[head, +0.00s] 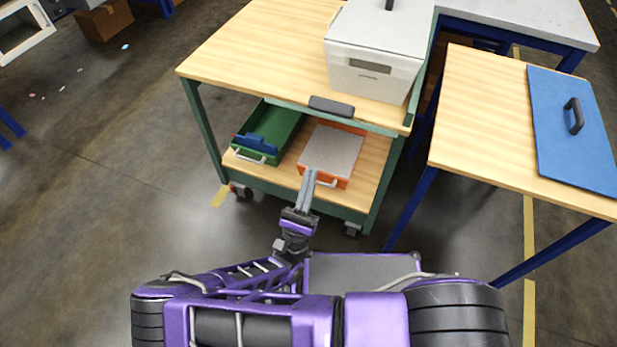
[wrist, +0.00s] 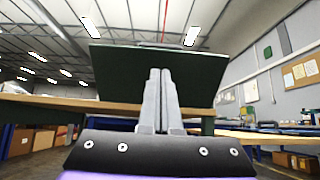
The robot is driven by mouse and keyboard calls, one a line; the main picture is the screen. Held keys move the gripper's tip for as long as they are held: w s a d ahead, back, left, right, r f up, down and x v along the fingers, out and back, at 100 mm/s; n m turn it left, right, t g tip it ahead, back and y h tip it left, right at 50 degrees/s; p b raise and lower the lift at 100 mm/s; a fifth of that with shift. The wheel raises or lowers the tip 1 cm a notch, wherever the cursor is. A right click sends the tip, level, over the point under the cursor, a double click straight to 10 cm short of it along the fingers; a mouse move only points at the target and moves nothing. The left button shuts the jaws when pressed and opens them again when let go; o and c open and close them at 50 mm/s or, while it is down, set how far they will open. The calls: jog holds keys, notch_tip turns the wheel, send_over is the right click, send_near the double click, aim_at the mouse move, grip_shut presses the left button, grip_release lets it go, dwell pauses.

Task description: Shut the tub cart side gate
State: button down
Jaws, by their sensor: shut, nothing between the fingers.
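The tub cart is a green-framed cart with a wooden top (head: 240,65) and a lower shelf. A dark handle (head: 331,106) shows at its near top edge, on a narrow green strip that looks like the side gate (head: 375,127). In the wrist view a dark green panel (wrist: 120,75), apparently the gate, faces me above the wooden edge; its exact tilt is unclear. My gripper (head: 308,174) is shut and empty, pointing toward the cart's near side. In the wrist view its fingers (wrist: 160,75) overlap the panel; I cannot tell whether they touch.
A lidded white box (head: 374,78) stands on the cart top. A green bin (head: 283,122) and an orange, grey-topped bin (head: 334,148) sit on the lower shelf. A wooden table (head: 490,120) with a blue board (head: 565,110) stands close on the right. Floor at left is open.

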send_near(327, 113)
jog(key=x, duration=0.5)
jog(key=shift+w+d, duration=0.15)
jog(key=shift+w, duration=0.25)
jog(key=shift+r+p, duration=0.2)
jog(key=shift+p, duration=0.25)
